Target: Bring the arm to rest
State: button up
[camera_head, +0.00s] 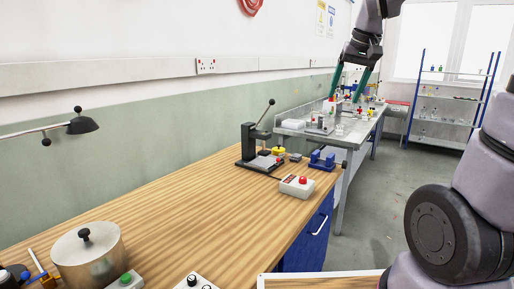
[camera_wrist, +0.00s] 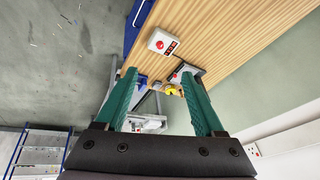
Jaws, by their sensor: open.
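My gripper (camera_head: 352,84) is raised high at the upper right of the head view, its green fingers apart and pointing down. Behind it lies the far bench. In the wrist view my gripper (camera_wrist: 161,92) shows two green fingers spread wide with nothing held between them. My arm comes down from the top of the head view, and other links of it fill the right edge.
A wooden workbench (camera_head: 150,215) carries a lever press (camera_head: 258,145), a red-button box (camera_head: 297,186), a blue fixture (camera_head: 322,160) and a metal pot (camera_head: 88,258). A grey bench (camera_head: 343,150) with small items stands behind. A blue-framed shelf (camera_head: 450,98) stands back right. Floor between is clear.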

jog(key=s+d+r+m+t, duration=0.1)
jog(key=s+m+t, duration=0.1)
jog(key=s, duration=1.3)
jog(key=shift+s+t+y, duration=0.25)
jog(key=shift+t+y, duration=0.05)
jog(key=shift+t, duration=0.1)
